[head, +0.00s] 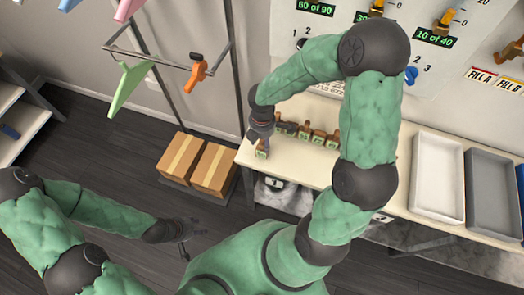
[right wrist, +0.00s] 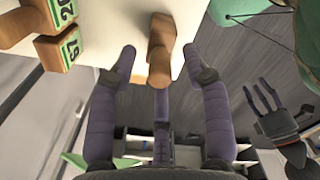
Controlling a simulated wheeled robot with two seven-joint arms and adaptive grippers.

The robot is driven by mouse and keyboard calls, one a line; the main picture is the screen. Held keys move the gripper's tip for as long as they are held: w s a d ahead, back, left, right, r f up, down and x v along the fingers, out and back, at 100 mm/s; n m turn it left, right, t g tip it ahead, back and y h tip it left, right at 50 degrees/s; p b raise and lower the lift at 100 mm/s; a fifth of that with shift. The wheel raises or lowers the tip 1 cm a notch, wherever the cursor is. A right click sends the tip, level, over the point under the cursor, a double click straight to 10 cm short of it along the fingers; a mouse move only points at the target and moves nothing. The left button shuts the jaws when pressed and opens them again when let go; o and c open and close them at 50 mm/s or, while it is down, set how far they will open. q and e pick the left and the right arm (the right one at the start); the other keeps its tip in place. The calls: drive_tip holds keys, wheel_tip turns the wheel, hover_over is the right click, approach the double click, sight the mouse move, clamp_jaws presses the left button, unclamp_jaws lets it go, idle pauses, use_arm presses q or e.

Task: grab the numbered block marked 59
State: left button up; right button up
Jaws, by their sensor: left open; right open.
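Several wooden numbered blocks with green labels stand at the left end of the white table. In the head view one block (head: 261,152) is at the near left edge, just below my right gripper (head: 262,132). In the right wrist view a wooden block (right wrist: 160,50) lies between the spread fingers of my right gripper (right wrist: 158,62), with a gap either side; its label is hidden there. I cannot read 59 on any block. My left gripper (head: 192,229) is open and empty over the floor, away from the table; the right wrist view also shows it (right wrist: 262,98).
Other blocks (head: 318,136) stand in a row to the right; two labelled ones (right wrist: 62,50) show in the right wrist view. A white tray (head: 438,215) and grey tray (head: 468,205) are further right. Cardboard boxes (head: 181,156) stand on the floor; a clothes rail (head: 150,58) is behind.

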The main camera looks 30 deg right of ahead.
drive_tip(key=shift+f, duration=0.65)
drive_tip(key=shift+c, duration=0.3)
clamp_jaws()
drive_tip(key=shift+r, duration=0.15)
